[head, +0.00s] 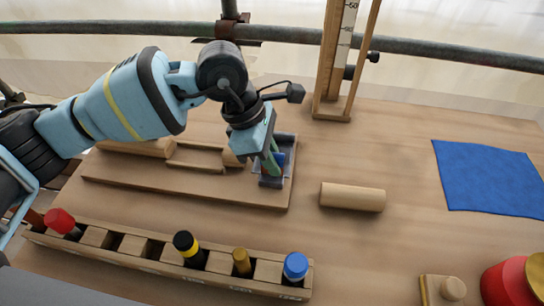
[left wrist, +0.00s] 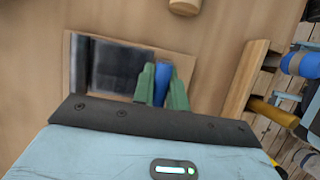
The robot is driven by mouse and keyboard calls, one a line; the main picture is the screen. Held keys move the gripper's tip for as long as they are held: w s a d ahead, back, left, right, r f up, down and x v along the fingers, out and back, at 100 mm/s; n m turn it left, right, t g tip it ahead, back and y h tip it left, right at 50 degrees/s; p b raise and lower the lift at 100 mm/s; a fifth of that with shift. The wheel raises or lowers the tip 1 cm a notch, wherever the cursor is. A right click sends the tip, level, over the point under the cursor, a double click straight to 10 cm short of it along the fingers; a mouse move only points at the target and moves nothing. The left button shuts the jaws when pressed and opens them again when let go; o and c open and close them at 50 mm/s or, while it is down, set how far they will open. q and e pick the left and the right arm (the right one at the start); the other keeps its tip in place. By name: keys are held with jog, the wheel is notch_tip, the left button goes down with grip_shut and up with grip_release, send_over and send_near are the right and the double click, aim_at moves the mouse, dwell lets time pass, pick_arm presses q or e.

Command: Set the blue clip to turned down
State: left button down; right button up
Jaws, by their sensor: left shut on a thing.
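The blue clip (head: 279,159) is on a small grey fixture (head: 289,141) at the right end of a wooden board (head: 190,190). My left gripper (head: 272,163) reaches down over it from above, with green fingers. In the left wrist view the blue clip (left wrist: 162,84) stands between the two green fingers of my left gripper (left wrist: 162,92), which are shut on it. The dark grey fixture (left wrist: 115,68) lies beside the fingers there. The fingers hide part of the clip, and I cannot tell its exact angle. My right gripper is not in view.
A wooden rack (head: 160,265) with coloured-capped items runs along the front. A wooden cylinder (head: 352,197) lies right of the board. A wooden upright gauge (head: 335,60) stands behind. A blue cloth (head: 490,178) and a red object (head: 510,283) are at right.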

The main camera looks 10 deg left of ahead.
pick_arm(q)
jog(key=w+g, duration=0.1)
jog(key=g, duration=0.1)
jog(key=shift+w+f+g, duration=0.1)
jog(key=shift+g, duration=0.2)
jog(key=shift+w+f+n+g+b, duration=0.15)
jog(key=shift+w+n+g+b, duration=0.1)
jog(key=shift+g, duration=0.35)
jog(key=shift+w+f+n+g+b, duration=0.1)
jog(key=shift+w+n+g+b, duration=0.15)
jog(key=shift+g, duration=0.35)
jog(key=shift+w+f+g, duration=0.1)
jog(key=shift+g, duration=0.3)
jog(key=shift+w+b, duration=0.1)
jog(key=shift+b, duration=0.25)
jog(key=shift+g, duration=0.3)
jog(key=c, duration=1.4)
grip_release()
jog(key=b+v, duration=0.1)
jog(key=v, duration=0.7)
